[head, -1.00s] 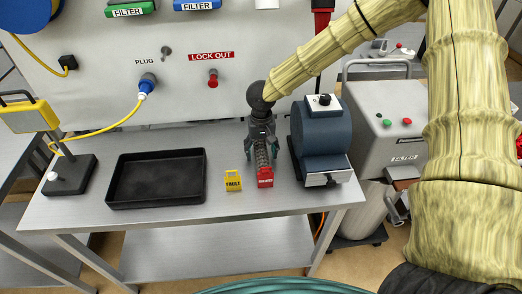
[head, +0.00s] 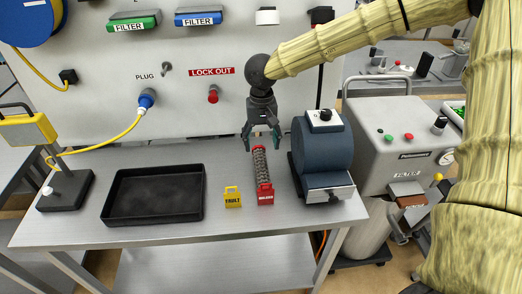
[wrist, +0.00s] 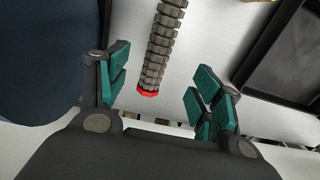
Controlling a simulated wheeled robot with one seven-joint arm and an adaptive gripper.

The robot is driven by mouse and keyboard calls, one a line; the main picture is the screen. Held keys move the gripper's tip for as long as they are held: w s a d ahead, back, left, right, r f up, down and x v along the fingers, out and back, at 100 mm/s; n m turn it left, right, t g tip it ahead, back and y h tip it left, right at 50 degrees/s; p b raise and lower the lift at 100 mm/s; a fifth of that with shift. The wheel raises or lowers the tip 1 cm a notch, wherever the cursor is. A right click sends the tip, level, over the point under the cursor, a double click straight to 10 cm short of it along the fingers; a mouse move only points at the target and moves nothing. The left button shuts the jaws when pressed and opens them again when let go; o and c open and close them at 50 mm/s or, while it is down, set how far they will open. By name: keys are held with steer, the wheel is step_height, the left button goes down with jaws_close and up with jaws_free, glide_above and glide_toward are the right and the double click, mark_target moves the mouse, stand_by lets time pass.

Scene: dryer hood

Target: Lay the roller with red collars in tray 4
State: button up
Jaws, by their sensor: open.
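A grey ridged roller (head: 260,168) lies on the metal bench, pointing away from me. In the wrist view the roller (wrist: 160,45) shows a red collar at its near end; its other end is cut off. My gripper (head: 262,144) is open and empty, raised above the far end of the roller. In the wrist view its fingers (wrist: 160,75) stand apart on either side of the roller's line, not touching it. A black empty tray (head: 190,213) sits on the bench to the left; it also shows in the wrist view (wrist: 240,78). I see no tray number.
A yellow fault tag (head: 233,197) and a red padlock-like tag (head: 265,194) stand near the roller's front end. A blue machine (head: 323,155) stands close on the right. A yellow-topped stand (head: 65,190) is at far left. The wall panel rises behind.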

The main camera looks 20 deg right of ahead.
steer(key=shift+o, duration=0.3)
steer(key=shift+r, duration=0.2)
steer(key=m+t+h, duration=0.1)
steer(key=t+h, duration=0.1)
steer(key=t, duration=0.4)
glide_above(259, 156)
steer(key=w+a, duration=0.2)
steer(key=w, duration=0.2)
steer(key=f, duration=0.1)
steer(key=shift+n+g+y, duration=0.4)
steer(key=shift+n+g, duration=0.1)
steer(key=shift+g, duration=0.3)
steer(key=s, duration=0.2)
steer(key=s+p, duration=0.1)
steer(key=s, duration=0.4)
steer(key=shift+s+d+f, duration=0.3)
steer(key=shift+s+f, duration=0.05)
steer(key=shift+p+x, duration=0.9)
steer(key=shift+x, duration=1.9)
steer(key=shift+d, duration=0.1)
steer(key=shift+f, duration=0.2)
